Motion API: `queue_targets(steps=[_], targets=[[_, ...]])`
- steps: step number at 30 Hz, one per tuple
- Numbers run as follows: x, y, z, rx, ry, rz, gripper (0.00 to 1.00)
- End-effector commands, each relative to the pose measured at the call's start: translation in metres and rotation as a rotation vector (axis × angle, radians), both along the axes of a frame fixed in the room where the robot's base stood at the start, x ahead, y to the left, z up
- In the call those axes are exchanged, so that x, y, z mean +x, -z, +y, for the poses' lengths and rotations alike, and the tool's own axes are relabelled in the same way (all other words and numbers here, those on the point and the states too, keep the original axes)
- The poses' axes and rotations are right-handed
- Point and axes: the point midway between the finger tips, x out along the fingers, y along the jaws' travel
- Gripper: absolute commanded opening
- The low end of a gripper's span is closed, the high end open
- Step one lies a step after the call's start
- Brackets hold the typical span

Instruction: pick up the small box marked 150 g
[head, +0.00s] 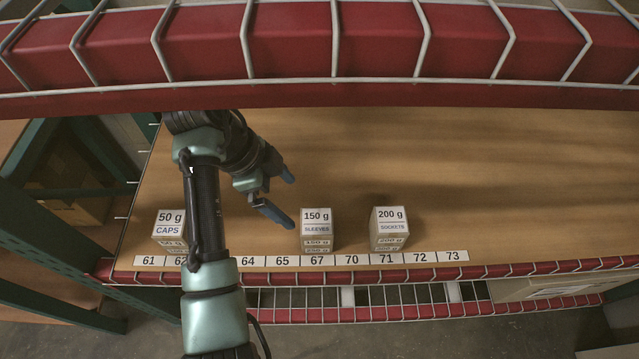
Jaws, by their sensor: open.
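The small box marked 150 g (317,229), labelled SLEEVES, stands on the wooden shelf (500,200) behind the number label 67. My gripper (280,198) is just to the left of this box and a little farther back. Its two blue-grey fingers are apart and nothing shows between them. The near finger's tip is close to the box's upper left side; I cannot tell whether they touch.
A box marked 50 g CAPS (168,228) stands at the left, partly behind my arm. A box marked 200 g SOCKETS (389,228) stands to the right. A red beam with white wire (320,45) crosses above. The shelf's right side is clear.

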Motion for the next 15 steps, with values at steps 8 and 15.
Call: queue_targets(steps=[8, 15], targets=[[-0.007, 0.019, -0.006, -0.011, 0.031, 0.027, 1.00], [-0.007, 0.054, -0.021, -0.010, 0.029, 0.027, 1.00]])
